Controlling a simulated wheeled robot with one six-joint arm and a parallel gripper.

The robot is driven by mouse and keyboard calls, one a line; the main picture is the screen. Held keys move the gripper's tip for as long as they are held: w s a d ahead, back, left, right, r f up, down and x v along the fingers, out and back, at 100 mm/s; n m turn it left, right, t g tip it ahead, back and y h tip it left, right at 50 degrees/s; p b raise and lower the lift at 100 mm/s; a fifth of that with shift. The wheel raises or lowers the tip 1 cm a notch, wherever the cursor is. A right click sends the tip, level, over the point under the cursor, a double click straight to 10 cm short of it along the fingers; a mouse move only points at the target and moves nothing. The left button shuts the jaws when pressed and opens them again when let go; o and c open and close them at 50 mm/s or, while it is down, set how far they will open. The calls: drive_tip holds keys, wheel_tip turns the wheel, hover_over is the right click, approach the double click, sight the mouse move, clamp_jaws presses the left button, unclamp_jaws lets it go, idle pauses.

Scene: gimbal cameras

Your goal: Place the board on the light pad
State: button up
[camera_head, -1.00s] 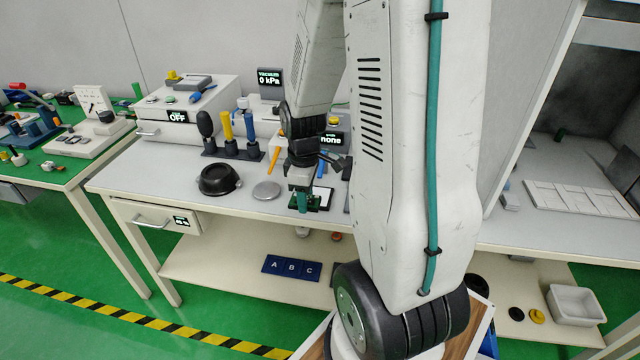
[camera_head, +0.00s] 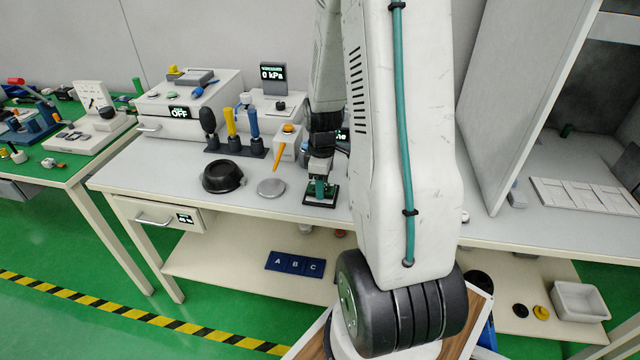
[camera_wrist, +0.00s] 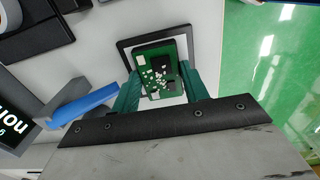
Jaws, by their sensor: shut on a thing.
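The board is a green circuit board (camera_wrist: 158,70) with a dark chip and small pale parts. In the wrist view it sits between the green fingers of my gripper (camera_wrist: 160,92), which is shut on it. The light pad (camera_wrist: 181,50) is a white panel in a black frame, and the board appears over it, covering much of its middle. I cannot tell whether the board touches the pad. In the head view my gripper (camera_head: 320,188) is low over the light pad (camera_head: 310,202) near the bench's front edge; the board is hard to make out there.
A silver disc (camera_head: 271,188) and a black bowl (camera_head: 222,177) are left of the pad. A rack of tools (camera_head: 235,145) and an orange-tipped probe (camera_head: 279,155) stand behind. In the wrist view, a blue-handled object (camera_wrist: 82,106) lies left of my fingers.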

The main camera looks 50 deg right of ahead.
drive_tip(key=shift+f, duration=0.15)
drive_tip(key=o, duration=0.7)
wheel_tip(320, 180, up, 12)
drive_tip(key=s+a+r+m, duration=0.2)
drive_tip(key=s+a+r, duration=0.1)
drive_tip(key=a+r, duration=0.8)
drive_tip(key=s+a+r+m+t, duration=0.1)
drive_tip(key=s+a+m, duration=0.3)
drive_tip(key=s+a, duration=0.8)
drive_tip(key=shift+s+a+r, duration=0.3)
drive_tip(key=shift+a+r, duration=0.5)
drive_tip(key=shift+a, duration=0.25)
